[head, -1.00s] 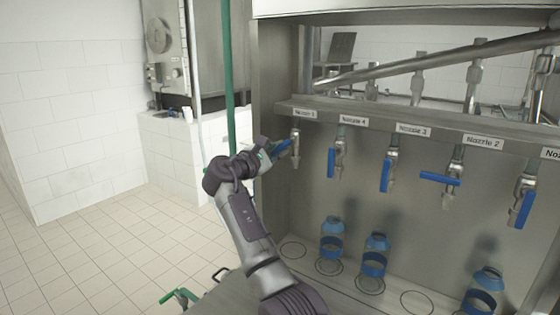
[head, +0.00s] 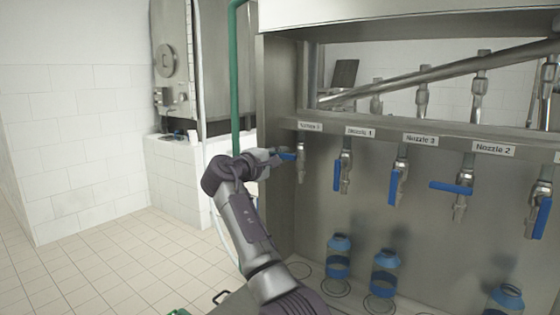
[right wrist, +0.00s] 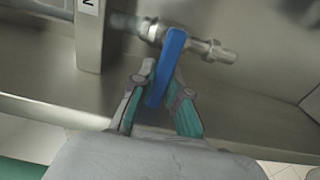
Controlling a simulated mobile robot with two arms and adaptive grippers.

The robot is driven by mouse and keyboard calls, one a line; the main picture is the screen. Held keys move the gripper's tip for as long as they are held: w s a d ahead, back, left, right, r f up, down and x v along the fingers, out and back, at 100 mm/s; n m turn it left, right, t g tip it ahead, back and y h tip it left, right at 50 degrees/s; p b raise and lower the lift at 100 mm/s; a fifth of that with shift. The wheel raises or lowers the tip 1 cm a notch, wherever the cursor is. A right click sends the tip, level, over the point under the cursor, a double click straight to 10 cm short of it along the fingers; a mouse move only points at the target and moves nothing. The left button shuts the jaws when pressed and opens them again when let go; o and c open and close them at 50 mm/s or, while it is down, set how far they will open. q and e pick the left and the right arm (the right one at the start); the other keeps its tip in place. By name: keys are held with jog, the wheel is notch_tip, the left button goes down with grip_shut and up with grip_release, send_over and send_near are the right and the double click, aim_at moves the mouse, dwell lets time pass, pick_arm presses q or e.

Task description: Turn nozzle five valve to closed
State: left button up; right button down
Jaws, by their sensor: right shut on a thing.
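The nozzle five valve, under the leftmost label (head: 310,127), has a blue handle (head: 288,156) that sticks out to the left, about level, from its metal spout (head: 301,165). My right gripper (head: 274,158) is at the outer end of this handle. In the right wrist view the blue handle (right wrist: 168,62) lies between the two fingers of my right gripper (right wrist: 161,82), which is shut on it. The gripper covers part of the handle in the head view. My left gripper is not in view.
The nozzle 4 handle (head: 337,176) and nozzle 3 handle (head: 393,187) hang down. The nozzle 2 handle (head: 450,188) lies sideways. Blue bottles (head: 338,258) stand below on the filler's base. A green pipe (head: 235,80) stands left of the steel frame.

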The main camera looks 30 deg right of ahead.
dwell(0.5)
jog(key=c, duration=1.1)
grip_release()
jog(key=shift+c, duration=0.2)
jog(key=shift+a, duration=0.2)
jog(key=v, duration=1.1)
jog(key=shift+s+a, duration=0.2)
jog(key=shift+a, duration=0.05)
